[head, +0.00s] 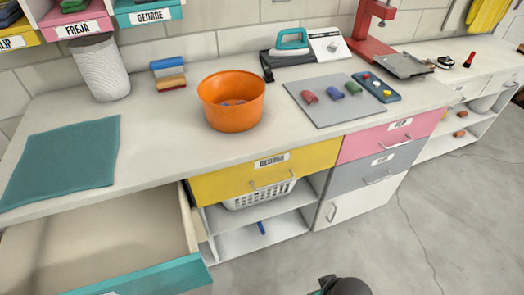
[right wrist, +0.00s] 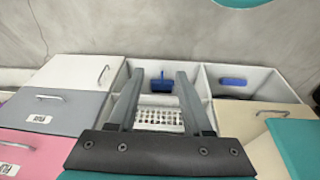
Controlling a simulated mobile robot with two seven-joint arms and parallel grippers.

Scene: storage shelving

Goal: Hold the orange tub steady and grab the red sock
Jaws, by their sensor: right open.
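An orange tub (head: 231,118) stands upright on the white counter, left of the iron. Small blue and darker bits show inside it, too small to tell what they are. A red rolled piece (head: 309,96) that may be a sock lies on a grey mat to the tub's right, beside a blue and a green roll. My right gripper (right wrist: 160,74) is open and empty in the right wrist view, in front of the open shelves and far from the tub. A dark part at the head view's bottom edge is unclear. My left gripper is not in view.
A teal drawer (head: 150,282) stands open at the lower left. A teal cloth (head: 62,160), a white bin (head: 101,68), sponges (head: 168,74) and an iron (head: 291,42) are on the counter. A white basket (head: 258,193) sits on the shelf below. The counter before the tub is clear.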

